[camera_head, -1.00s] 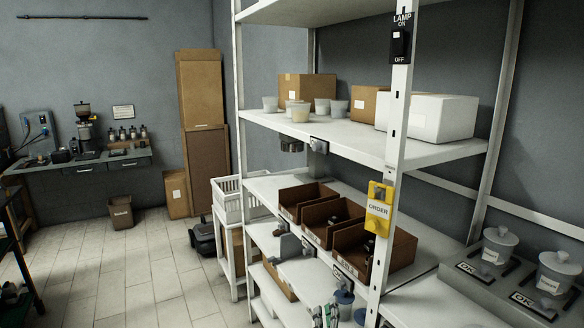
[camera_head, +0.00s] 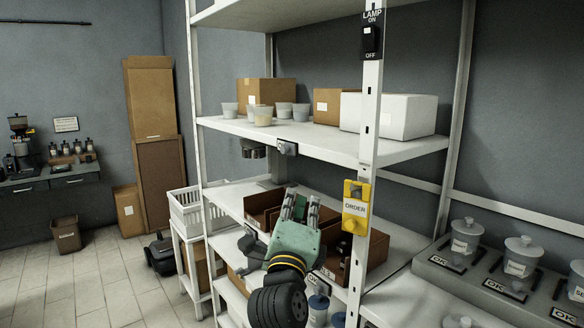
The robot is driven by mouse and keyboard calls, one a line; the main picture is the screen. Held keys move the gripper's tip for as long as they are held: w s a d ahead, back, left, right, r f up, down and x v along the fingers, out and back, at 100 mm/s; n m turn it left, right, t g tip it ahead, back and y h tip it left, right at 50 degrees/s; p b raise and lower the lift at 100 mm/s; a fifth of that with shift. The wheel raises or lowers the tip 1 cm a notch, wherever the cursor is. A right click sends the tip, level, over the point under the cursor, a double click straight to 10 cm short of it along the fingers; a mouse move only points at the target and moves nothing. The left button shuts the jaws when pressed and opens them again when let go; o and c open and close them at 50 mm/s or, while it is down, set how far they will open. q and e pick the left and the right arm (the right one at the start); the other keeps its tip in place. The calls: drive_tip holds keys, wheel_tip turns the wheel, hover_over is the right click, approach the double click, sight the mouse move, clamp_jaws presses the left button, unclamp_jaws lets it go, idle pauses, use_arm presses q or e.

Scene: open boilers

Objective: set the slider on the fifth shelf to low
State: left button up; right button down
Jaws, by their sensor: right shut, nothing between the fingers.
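The task's slider is not clearly identifiable. A small grey fitting (camera_head: 287,148) sits on the front edge of the shelf that carries the boxes. I cannot tell which shelf is the fifth. My right gripper (camera_head: 300,204), green with grey fingers, is raised in front of the shelf with the brown bins. It is shut and empty, below the grey fitting and apart from it. My gripper and wrist hide part of the bins and the shelf edges behind them. My left gripper is not in view.
A yellow ORDER box (camera_head: 355,207) and a black lamp switch (camera_head: 371,42) are on the white post. Brown bins (camera_head: 264,206) stand behind my gripper. A white crate (camera_head: 186,212) is left of the rack. Lidded pots (camera_head: 466,236) stand at right.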

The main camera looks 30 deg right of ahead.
sight(287, 150)
drive_tip(key=w+a+p+x, duration=0.1)
drive_tip(key=a+p+x, duration=0.1)
drive_tip(key=x, duration=1)
drive_tip(key=shift+w+r+p, duration=0.45)
drive_tip(key=shift+w+r, duration=0.1)
drive_tip(key=shift+w, duration=0.15)
drive_tip(key=shift+d, duration=0.2)
